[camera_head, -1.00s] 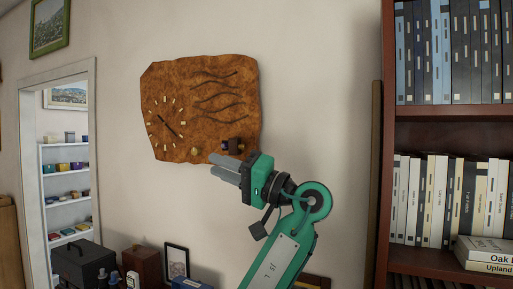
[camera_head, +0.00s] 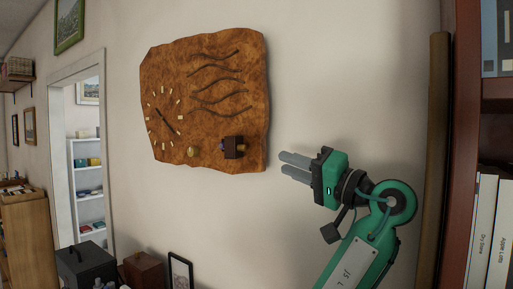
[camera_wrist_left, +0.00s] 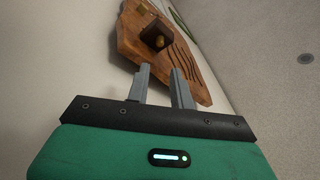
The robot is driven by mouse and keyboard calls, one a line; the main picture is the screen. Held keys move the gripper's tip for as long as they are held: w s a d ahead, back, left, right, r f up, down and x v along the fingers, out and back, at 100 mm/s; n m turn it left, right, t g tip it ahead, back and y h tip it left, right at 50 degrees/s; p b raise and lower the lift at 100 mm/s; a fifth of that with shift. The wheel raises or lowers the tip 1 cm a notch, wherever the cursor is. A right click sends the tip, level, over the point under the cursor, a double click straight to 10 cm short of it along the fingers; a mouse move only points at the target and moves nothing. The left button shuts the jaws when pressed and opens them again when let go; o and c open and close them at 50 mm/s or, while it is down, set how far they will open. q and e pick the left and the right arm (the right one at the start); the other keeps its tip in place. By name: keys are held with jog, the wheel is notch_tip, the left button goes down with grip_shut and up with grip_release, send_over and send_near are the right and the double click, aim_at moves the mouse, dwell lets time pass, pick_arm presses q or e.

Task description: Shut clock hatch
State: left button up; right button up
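A wooden wall clock (camera_head: 215,75) with a burl face, pale hour marks and dark wavy grooves hangs on the wall. The fingers are parted and empty in the left wrist view (camera_wrist_left: 161,78).
A tall bookcase (camera_head: 467,150) stands close on the right, with a brown upright post (camera_head: 432,150) beside it. Below the clock are a black case (camera_head: 85,265), a brown box (camera_head: 143,270) and a framed picture (camera_head: 180,272). A doorway opens at the left.

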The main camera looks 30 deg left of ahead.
aim_at(246, 148)
pick_arm(q)
jog(key=p+x, duration=0.6)
jog(key=x, duration=0.3)
jog(key=shift+a+r, duration=0.2)
jog(key=shift+r, duration=0.05)
jog(key=shift+w+a+p, duration=0.15)
jog(key=shift+a+p, duration=0.15)
jog(key=shift+a, duration=0.45)
